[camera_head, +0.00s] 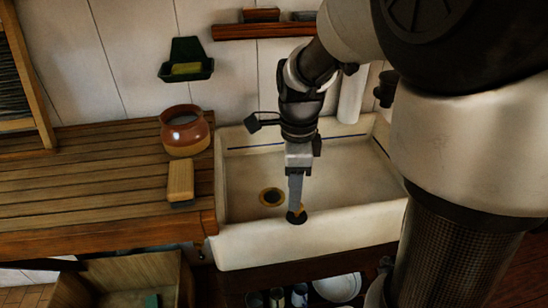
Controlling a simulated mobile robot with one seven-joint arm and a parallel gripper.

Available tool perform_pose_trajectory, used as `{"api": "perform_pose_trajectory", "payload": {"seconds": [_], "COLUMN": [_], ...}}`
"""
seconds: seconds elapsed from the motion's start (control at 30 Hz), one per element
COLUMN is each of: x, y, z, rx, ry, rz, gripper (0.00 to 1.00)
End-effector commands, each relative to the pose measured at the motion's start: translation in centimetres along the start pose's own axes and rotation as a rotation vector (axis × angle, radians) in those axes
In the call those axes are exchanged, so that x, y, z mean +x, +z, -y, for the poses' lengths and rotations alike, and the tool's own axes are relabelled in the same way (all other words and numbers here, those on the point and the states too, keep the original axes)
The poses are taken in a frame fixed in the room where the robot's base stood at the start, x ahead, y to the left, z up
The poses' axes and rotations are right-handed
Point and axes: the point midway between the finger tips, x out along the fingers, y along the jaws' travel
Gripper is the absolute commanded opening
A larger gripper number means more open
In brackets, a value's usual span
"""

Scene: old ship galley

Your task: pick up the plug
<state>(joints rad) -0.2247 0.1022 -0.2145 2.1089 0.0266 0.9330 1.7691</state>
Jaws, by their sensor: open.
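My gripper (295,203) reaches down over the white sink (305,243), its fingers pointing at a small dark round thing. That dark thing (296,218), which looks like the plug, lies at the front of the sink, by the inner edge of the front rim. The fingertips are right above or at it, and they hide part of it. I cannot tell whether they touch it. The fingers are seen edge-on, so the gap between them hardly shows. A brass-ringed drain (271,197) with a dark centre is in the sink floor, just left of the fingers.
A slatted wooden counter (80,185) adjoins the sink on the left, with a brown pot (185,131) and a wooden-backed brush (181,181). A green soap holder (186,60) and a shelf (262,30) are on the wall. Several vessels stand below the sink.

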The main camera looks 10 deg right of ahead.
Motion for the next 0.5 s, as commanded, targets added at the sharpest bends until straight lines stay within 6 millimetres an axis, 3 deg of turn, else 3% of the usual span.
{"api": "perform_pose_trajectory", "payload": {"seconds": [0.17,0.5], "x": [1.2,5.5], "y": [-0.2,-0.9], "z": [-0.1,-0.5], "rx": [0.0,0.0], "ry": [0.002,0.003], "rz": [0.0,0.0], "gripper": [0.44,0.44]}}
